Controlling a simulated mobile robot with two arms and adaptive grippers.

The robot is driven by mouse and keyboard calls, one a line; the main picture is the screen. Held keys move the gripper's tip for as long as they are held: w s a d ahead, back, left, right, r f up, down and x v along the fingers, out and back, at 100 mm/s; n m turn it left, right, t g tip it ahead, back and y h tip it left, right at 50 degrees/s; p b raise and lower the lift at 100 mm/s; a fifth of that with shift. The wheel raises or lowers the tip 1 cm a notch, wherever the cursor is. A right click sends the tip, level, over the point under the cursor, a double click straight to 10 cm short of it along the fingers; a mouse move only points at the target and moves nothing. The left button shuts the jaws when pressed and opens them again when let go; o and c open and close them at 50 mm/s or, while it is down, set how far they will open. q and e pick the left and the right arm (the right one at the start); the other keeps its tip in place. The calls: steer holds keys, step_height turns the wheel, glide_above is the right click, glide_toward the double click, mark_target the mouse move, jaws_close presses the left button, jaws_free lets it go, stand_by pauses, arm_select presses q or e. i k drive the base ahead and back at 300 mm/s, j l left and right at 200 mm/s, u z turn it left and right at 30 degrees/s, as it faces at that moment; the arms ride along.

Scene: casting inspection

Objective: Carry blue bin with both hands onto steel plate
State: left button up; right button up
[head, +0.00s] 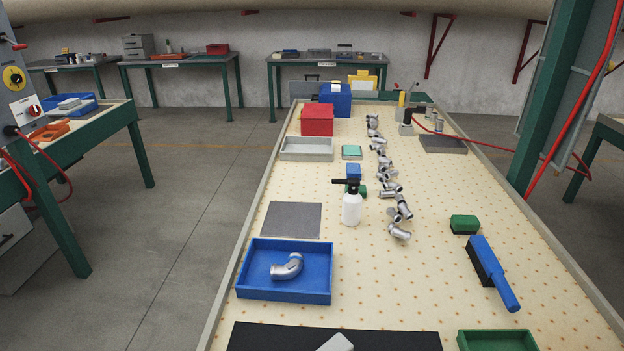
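The blue bin (284,295) is a shallow open tray at the front left of the perforated table. A silver pipe elbow (287,267) lies inside it. The steel plate (292,220) is a flat grey square lying on the table just behind the bin. The bin and the plate are apart, with a narrow strip of table between them. Neither of my grippers shows in the head view, and nothing is seen holding the bin.
A white spray bottle (352,207) stands right of the plate, with silver castings (398,213) beyond it. A blue-handled brush (493,273) and a green tray (497,341) are at right. A black mat (290,338) lies in front. A grey tray (307,149) is farther back.

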mark_target(292, 217)
steer(key=u, duration=0.35)
steer(key=j+u, duration=0.25)
steer(key=u, duration=0.15)
steer(key=j+u, duration=0.55)
steer(key=u, duration=0.2)
steer(key=j+u, duration=0.35)
steer(key=i+j, duration=0.4)
steer(key=i, duration=0.15)
steer(key=i+j+u, duration=0.15)
steer(key=i+j, duration=0.25)
steer(key=i+z, duration=0.3)
steer(key=z, duration=0.15)
steer(key=i+z, duration=0.4)
steer(key=i+j+z, duration=0.15)
steer(key=z, duration=0.3)
steer(key=i+z, duration=0.25)
steer(key=z, duration=0.25)
steer(key=i+z, duration=0.2)
steer(key=z, duration=0.3)
steer(key=i+j+z, duration=0.15)
steer(key=z, duration=0.35)
steer(key=i+j+z, duration=0.25)
steer(key=z, duration=0.25)
steer(key=i+j+z, duration=0.1)
steer(key=j+z, duration=0.15)
steer(key=z, duration=0.2)
